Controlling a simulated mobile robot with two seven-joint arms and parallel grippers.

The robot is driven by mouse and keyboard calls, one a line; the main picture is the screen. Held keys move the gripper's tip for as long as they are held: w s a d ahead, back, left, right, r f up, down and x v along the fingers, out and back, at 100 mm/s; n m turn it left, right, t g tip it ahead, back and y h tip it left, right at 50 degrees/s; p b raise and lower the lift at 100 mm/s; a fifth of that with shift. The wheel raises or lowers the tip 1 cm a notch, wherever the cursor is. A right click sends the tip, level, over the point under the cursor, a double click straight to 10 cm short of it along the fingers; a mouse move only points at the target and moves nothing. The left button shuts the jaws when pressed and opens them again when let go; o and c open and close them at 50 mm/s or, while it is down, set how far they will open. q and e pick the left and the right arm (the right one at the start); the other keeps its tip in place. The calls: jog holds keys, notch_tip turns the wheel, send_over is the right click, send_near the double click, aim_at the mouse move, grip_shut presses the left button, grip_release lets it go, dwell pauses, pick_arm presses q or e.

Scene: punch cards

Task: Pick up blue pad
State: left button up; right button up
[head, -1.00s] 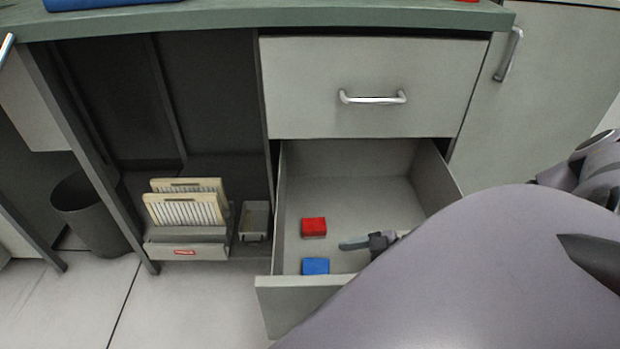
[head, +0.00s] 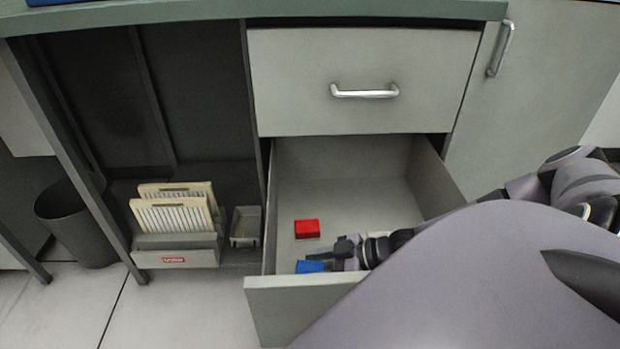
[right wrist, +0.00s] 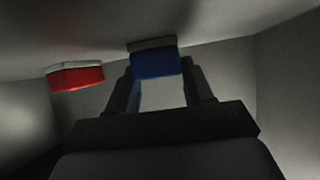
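The blue pad (head: 310,267) lies in the open lower drawer, close to its front panel. My right gripper (head: 336,256) is down in the drawer, just right of the pad and partly covering it. In the right wrist view the blue pad (right wrist: 154,64) sits at the fingertips, between the two fingers of the right gripper (right wrist: 160,74). The fingers stand apart, and a small gap seems to show at the right finger. Firm contact cannot be made out. My left gripper is not in view.
A red pad (head: 307,229) lies behind the blue one in the drawer (head: 345,195); it also shows in the right wrist view (right wrist: 76,76). The closed upper drawer (head: 362,75) is above. A card holder (head: 176,250), a small tray (head: 245,227) and a bin (head: 75,222) stand left.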

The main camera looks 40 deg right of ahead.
jog(key=shift+c, duration=0.7)
